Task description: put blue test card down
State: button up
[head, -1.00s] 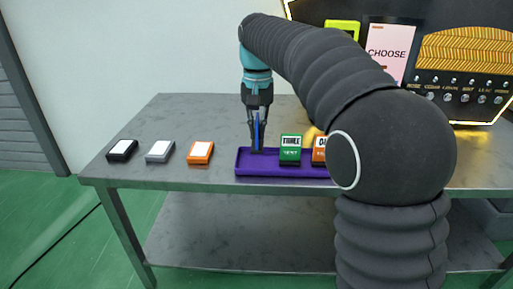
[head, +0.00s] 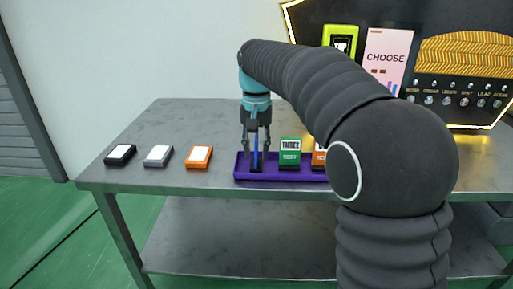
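The blue test card (head: 255,153) stands upright and nearly edge-on in the left part of the purple tray (head: 285,177). My gripper (head: 256,154) points down over the tray's left end. Its fingers are spread on either side of the blue card, with a gap showing between each finger and the card. The card's face cannot be seen from here.
A green card (head: 290,150) and an orange card (head: 319,157) stand in the tray to the right; my arm hides the tray's right end. Black (head: 120,155), grey (head: 158,156) and orange boxes (head: 199,157) lie left. A vending panel (head: 440,80) stands behind.

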aim_at(259, 165)
notch_tip(259, 165, up, 12)
jog(key=p, duration=0.3)
jog(key=shift+r+p, duration=0.15)
jog(key=shift+p, duration=0.15)
jog(key=s+d+f+t, duration=0.3)
jog(key=s+d, duration=0.8)
jog(key=s, duration=0.3)
jog(key=s+d+f+t, duration=0.1)
jog(key=s+d+f, duration=0.1)
jog(key=s+f, duration=0.4)
jog(key=s+d+f+t, duration=0.1)
jog(key=s+d+f, duration=0.2)
jog(key=s+f, duration=0.3)
jog(key=shift+s+d+f+t, duration=0.2)
jog(key=shift+s+d+t, duration=0.1)
jog(key=shift+s, duration=0.65)
dwell(0.3)
